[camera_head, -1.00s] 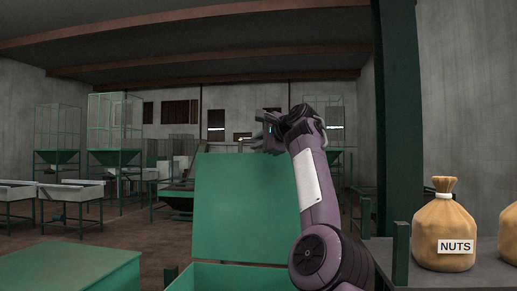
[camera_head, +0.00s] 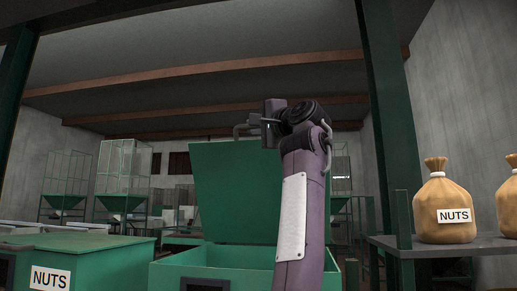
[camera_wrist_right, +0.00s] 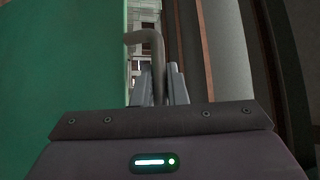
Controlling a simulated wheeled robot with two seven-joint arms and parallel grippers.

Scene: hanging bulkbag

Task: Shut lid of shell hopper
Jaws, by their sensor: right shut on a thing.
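The green hopper (camera_head: 172,270) stands low at centre with its top open. Its flat green lid (camera_head: 235,190) stands raised, nearly upright, at the back of the box. My right gripper (camera_head: 257,126) is at the lid's top edge, shut on the bent grey handle (camera_head: 240,130). In the right wrist view the handle (camera_wrist_right: 155,45) passes between the two fingers (camera_wrist_right: 160,82), with the green lid (camera_wrist_right: 65,70) at left. My right forearm hides the lid's right edge and part of the box. My left gripper is out of view.
A closed green hopper (camera_head: 100,246) labelled NUTS stands at left. At right, a tied NUTS sack (camera_head: 443,205) stands on a grey shelf (camera_head: 440,245) beside a green post (camera_head: 385,100). Mesh-sided hoppers (camera_head: 118,175) stand farther back.

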